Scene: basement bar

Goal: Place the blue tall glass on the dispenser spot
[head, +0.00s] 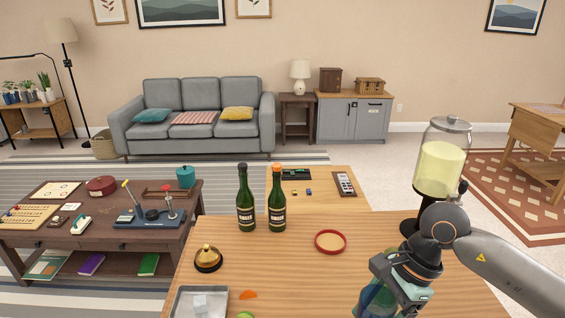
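A blue tall glass (375,301) is at the bottom of the head view, partly cut off by the frame edge and partly covered by my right gripper. My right gripper (391,294) comes in from the right and is right at the glass, overlapping it. Its fingertips are mostly hidden, so I cannot tell whether they are closed on the glass. The drink dispenser (441,163), a clear jar of pale yellow liquid with a lid, stands on the counter behind my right arm. Its tap and the spot below are largely hidden by the arm. My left gripper is not in view.
The wooden counter (290,262) holds two green bottles (246,205) (277,207), a red-rimmed round coaster (331,241), a gold-topped dark bell (208,259) and a metal tray (179,304) with ice cubes. The counter between coaster and dispenser is clear.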

